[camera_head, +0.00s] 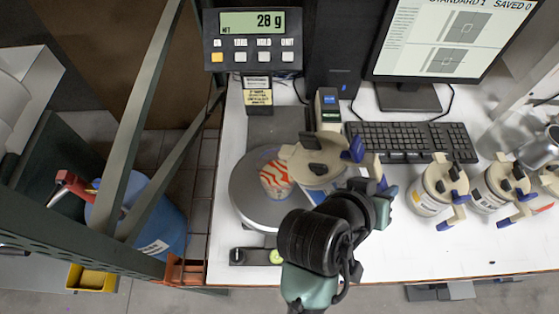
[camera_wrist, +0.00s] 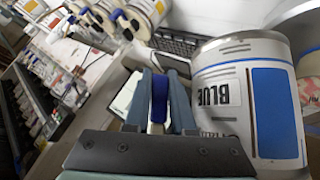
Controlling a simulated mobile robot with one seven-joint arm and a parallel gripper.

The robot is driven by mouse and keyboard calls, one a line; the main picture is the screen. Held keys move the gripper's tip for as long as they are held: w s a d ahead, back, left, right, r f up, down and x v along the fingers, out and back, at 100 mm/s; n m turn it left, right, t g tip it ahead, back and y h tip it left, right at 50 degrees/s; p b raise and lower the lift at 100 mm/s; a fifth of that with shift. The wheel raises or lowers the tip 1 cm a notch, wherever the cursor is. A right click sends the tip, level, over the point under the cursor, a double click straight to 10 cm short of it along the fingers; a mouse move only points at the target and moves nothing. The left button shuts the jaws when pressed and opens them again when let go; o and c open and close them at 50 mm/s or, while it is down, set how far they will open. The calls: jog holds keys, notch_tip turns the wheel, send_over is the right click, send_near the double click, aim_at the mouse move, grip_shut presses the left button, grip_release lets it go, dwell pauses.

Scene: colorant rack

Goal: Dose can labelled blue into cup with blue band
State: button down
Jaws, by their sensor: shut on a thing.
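The can labelled BLUE (camera_wrist: 225,95) stands close beside my gripper's fingers in the wrist view, with a blue panel on its side. In the head view the can (camera_head: 318,172), with its beige lid, is over the right part of the round scale pan. My gripper (camera_wrist: 160,100) is shut on a dark blue handle piece of the can.
The scale pan (camera_head: 243,203) is on a white bench; its display (camera_head: 252,22) appears to read 28 g. Other lidded cans (camera_head: 432,192) (camera_head: 488,190) stand to the right. A keyboard (camera_head: 410,140) and monitor (camera_head: 440,40) are behind. The front right of the bench is clear.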

aim_at(382, 174)
jog(key=shift+n+g+h, duration=0.3)
jog(key=shift+n+h, duration=0.1)
jog(key=shift+h, duration=0.3)
jog(key=shift+w+a+r+p, duration=0.15)
jog(key=shift+a+r+p, duration=0.2)
jog(key=shift+r, duration=0.4)
jog(key=shift+w+a+r+p, duration=0.15)
jog(key=shift+r+p, duration=0.25)
jog(key=shift+r, duration=0.35)
jog(key=shift+w+a+r+p, duration=0.15)
jog(key=shift+a+r+p, duration=0.2)
jog(key=shift+r, duration=0.4)
dwell(5.0)
